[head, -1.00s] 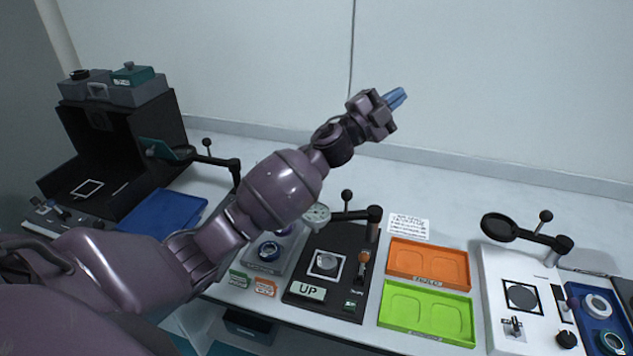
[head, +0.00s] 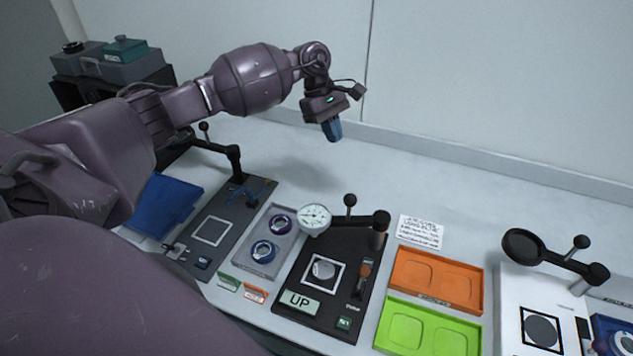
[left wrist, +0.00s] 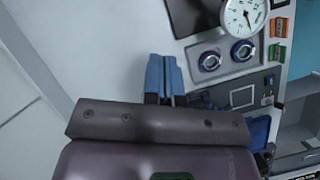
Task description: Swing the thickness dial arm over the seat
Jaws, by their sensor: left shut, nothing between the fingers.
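The thickness dial (head: 314,219), a round white gauge, sits on a black arm with a ball knob (head: 350,200). The arm runs left from a post (head: 381,218) along the back of a black plate (head: 297,325). The seat (head: 323,271), a pale disc in a white square, lies in front of the dial arm; the dial is behind and left of it. My left gripper (head: 333,130) is shut and empty, blue fingers pointing down, above and behind the dial. The left wrist view shows its fingers (left wrist: 165,78) and the dial (left wrist: 243,15) at upper right.
A grey tray with two rings (head: 264,231) lies left of the black plate. Orange (head: 477,287) and green (head: 384,330) trays lie right of it. Another swing arm with a black round head (head: 523,246) stands at right. The table behind the dial is clear.

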